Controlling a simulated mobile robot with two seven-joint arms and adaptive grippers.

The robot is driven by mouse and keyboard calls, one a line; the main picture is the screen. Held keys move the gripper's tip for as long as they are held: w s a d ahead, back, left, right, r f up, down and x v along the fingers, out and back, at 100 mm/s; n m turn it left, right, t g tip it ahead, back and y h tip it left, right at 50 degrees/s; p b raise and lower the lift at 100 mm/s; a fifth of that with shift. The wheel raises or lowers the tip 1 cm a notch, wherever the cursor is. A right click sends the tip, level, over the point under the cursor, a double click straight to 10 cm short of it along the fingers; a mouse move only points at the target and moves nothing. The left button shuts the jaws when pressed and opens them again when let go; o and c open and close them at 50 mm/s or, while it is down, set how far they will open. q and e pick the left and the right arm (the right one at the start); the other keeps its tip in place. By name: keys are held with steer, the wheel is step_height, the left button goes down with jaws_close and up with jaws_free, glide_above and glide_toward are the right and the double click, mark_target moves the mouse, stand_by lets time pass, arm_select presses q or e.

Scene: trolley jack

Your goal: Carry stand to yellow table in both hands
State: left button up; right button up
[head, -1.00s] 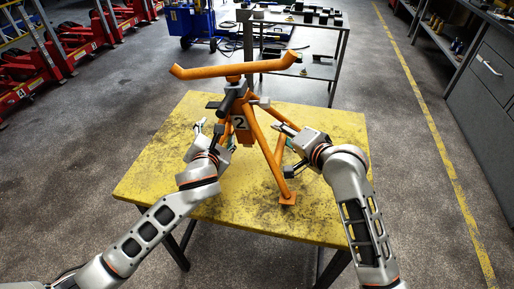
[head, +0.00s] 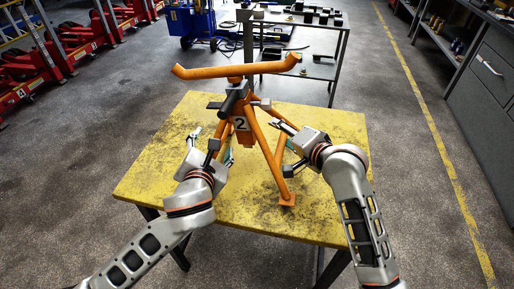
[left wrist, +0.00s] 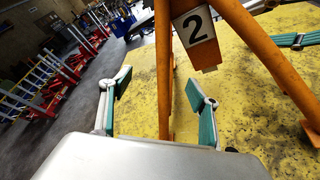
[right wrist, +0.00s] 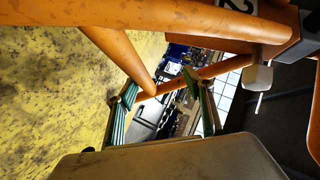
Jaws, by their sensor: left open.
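The orange stand (head: 262,147), with a number 2 plate and a wide curved top bar, stands upright on the yellow table (head: 150,180). My left gripper (head: 211,146) is open, low to the left of the stand. In the left wrist view, a stand leg (left wrist: 164,85) shows between its spread green-padded fingers, apart from them. My right gripper (head: 284,133) is at the stand's right side. In the right wrist view, its fingers (right wrist: 160,100) are spread apart, with orange tubes crossing near and between them. Whether they touch the stand is unclear.
A grey cart (head: 325,68) with small dark parts stands behind the table. Red jacks (head: 75,45) line the left wall, with a blue machine (head: 190,22) at the back. A grey workbench (head: 485,80) is at the right. The floor around the table is clear.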

steer(key=shift+o, duration=1.3)
steer(key=shift+a+r, duration=0.1)
steer(key=shift+r, duration=0.15)
steer(key=shift+w, duration=0.1)
steer(key=f+v, duration=0.1)
steer(key=v, duration=1.1)
arm_select(q)
steer(key=shift+s, duration=0.1)
arm_select(e)
steer(key=shift+s, duration=0.2)
